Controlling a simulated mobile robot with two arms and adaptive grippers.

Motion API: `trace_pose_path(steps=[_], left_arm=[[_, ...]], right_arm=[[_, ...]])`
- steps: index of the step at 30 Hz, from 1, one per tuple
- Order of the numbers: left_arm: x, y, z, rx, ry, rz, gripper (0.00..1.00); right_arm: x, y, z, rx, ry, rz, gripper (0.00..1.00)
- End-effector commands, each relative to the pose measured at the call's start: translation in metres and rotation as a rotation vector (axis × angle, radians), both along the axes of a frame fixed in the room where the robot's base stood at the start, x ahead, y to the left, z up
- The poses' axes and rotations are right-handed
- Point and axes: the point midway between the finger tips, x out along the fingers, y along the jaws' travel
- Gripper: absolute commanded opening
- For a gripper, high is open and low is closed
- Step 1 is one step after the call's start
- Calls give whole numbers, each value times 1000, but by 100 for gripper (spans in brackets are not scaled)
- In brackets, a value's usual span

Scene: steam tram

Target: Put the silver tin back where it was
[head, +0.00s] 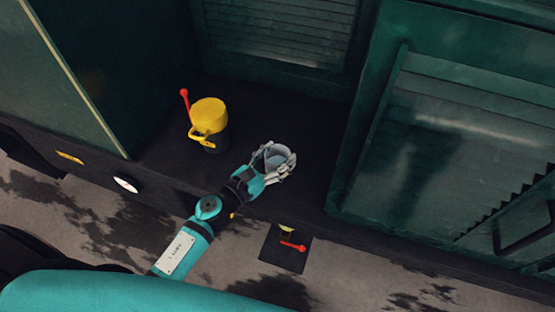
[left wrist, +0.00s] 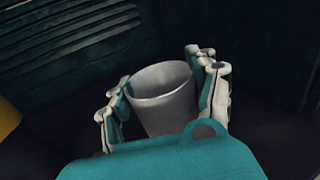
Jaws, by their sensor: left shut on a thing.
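The silver tin (head: 276,160) is a plain grey, open-topped cup shape. My left gripper (head: 274,163) is shut on it, over the dark ledge (head: 160,160) of the tram. In the left wrist view the tin (left wrist: 162,95) sits between the two white-and-teal fingers of the gripper (left wrist: 160,100), its open rim facing up and slightly tilted. Its lower part is hidden by my wrist. I cannot tell whether the tin's base touches the ledge. My right gripper is not in view.
A yellow can (head: 208,112) with a handle stands on the ledge left of the tin, beside a red lever (head: 184,98). Green louvred panels (head: 280,30) rise behind, and a large green housing (head: 450,120) stands to the right. Ledge between can and housing is mostly clear.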

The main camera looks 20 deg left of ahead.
Motion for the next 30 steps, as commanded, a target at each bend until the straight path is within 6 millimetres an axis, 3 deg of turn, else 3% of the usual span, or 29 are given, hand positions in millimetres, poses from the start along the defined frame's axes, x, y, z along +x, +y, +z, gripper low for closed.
trace_pose_path(steps=[9,21,22,27,30], left_arm=[[1,0,-35,-3,1,2,26],[1,0,-40,0,0,0,26],[1,0,-40,0,0,0,60],[1,0,-39,0,1,0,83],[1,0,-39,0,1,0,84]], right_arm=[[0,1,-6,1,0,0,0],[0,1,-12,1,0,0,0],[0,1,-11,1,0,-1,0],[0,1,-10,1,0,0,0],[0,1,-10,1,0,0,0]])
